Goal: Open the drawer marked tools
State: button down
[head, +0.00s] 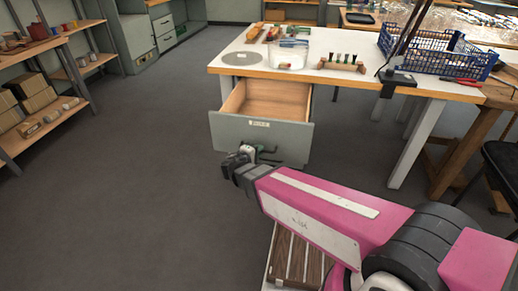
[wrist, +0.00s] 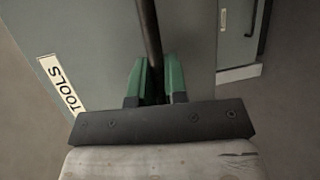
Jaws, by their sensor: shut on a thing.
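The drawer (head: 262,134) under the workbench has a grey front and a pale wooden inside, and it stands pulled well out. Its inside looks empty where I can see it. Its label (wrist: 62,86) reads TOOLS in the wrist view. My gripper (wrist: 156,82) has green fingers, shut on the dark bar handle (wrist: 149,35) of this drawer front. In the head view my gripper (head: 258,154) is at the lower middle of the drawer front, partly hidden by my wrist.
The workbench (head: 225,71) carries a clear box (head: 287,56), a wooden rack (head: 342,65) and a blue crate (head: 437,53). A shelf (head: 40,45) stands at the left. The grey floor (head: 130,190) left of the drawer is clear.

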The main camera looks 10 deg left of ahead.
jog(key=c, duration=1.2)
grip_release()
jog(key=shift+o, duration=0.2)
jog(key=v, duration=1)
jog(key=shift+s+a, duration=0.2)
jog(key=shift+s, duration=0.15)
